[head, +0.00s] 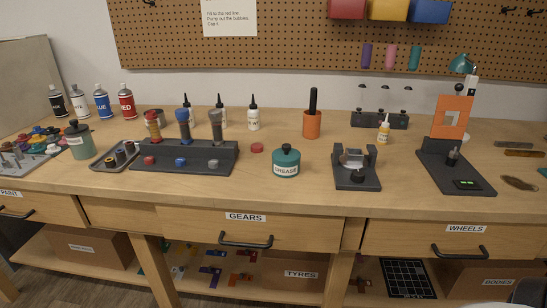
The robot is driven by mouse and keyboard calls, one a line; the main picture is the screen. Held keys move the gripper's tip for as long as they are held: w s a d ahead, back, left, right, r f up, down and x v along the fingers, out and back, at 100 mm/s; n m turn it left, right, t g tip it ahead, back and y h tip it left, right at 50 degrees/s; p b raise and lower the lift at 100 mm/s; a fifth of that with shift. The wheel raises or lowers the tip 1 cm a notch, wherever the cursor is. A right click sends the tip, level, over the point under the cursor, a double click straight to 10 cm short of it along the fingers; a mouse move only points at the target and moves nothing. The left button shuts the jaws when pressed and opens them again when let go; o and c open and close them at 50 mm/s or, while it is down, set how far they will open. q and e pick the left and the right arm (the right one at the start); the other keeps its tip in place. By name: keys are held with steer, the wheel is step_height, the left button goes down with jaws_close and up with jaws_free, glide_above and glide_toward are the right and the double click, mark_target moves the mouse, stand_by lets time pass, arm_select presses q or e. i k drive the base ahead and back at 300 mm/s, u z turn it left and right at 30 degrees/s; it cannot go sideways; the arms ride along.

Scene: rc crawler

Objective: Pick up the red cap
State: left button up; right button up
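A small round red cap (257,147) lies flat on the wooden workbench, between the dark shock stand and the teal grease pot. Another small red round piece (149,160) sits on the front step of the dark stand (190,165), in a row with a blue one (181,162) and a grey one (213,164). Behind them, red, blue and grey shock bodies stand upright in the stand. Neither of my grippers shows in the head view.
The grease pot (286,162) stands close to the right of the cap. White dropper bottles (253,115) stand behind it. An orange holder (312,124) and a dark fixture (356,170) are further right. Bare bench lies in front of the cap.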

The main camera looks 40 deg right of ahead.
mark_target(255, 148)
steer(key=z, duration=1.4)
